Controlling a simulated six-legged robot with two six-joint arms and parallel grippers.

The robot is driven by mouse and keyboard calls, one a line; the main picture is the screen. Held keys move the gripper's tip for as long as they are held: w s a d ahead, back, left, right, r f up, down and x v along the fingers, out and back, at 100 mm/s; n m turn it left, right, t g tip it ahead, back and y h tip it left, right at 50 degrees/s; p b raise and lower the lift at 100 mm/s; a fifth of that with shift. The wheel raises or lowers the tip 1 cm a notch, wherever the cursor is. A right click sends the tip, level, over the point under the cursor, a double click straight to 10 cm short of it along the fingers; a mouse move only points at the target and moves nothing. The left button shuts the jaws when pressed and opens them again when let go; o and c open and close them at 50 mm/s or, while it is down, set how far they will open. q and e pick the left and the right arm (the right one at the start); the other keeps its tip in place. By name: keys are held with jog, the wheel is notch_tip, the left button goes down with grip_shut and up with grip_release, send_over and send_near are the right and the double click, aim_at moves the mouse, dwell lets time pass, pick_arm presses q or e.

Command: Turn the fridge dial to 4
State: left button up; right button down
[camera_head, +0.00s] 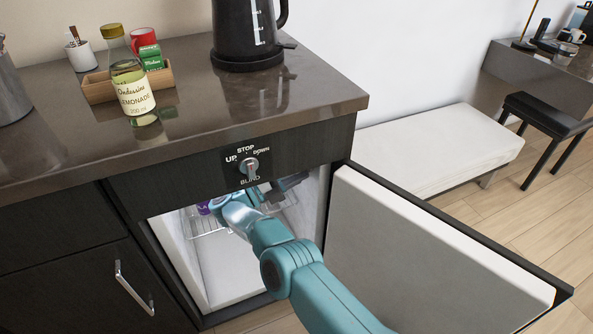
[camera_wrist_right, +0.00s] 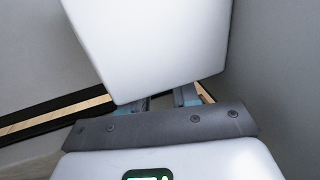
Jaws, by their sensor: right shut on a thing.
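The mini fridge (camera_head: 176,251) stands open under the counter. My right arm reaches into it, and the right gripper (camera_head: 291,182) is up under the fridge's top, near its right wall. In the right wrist view the two fingers of the right gripper (camera_wrist_right: 163,101) stand apart, with their ends hidden behind a white block (camera_wrist_right: 150,50). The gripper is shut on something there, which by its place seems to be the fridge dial. The dial and its numbers are hidden in both views. My left gripper is not in view.
The open fridge door (camera_head: 425,255) stands to the right of my arm. A blind knob (camera_head: 249,167) is on the front above the fridge. A wire rack (camera_head: 205,225) and a purple item (camera_head: 203,208) are inside. A kettle (camera_head: 247,35) and lemonade bottle (camera_head: 130,85) stand on the counter.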

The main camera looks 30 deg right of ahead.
dwell(0.4)
jog(key=c, duration=1.1)
grip_release()
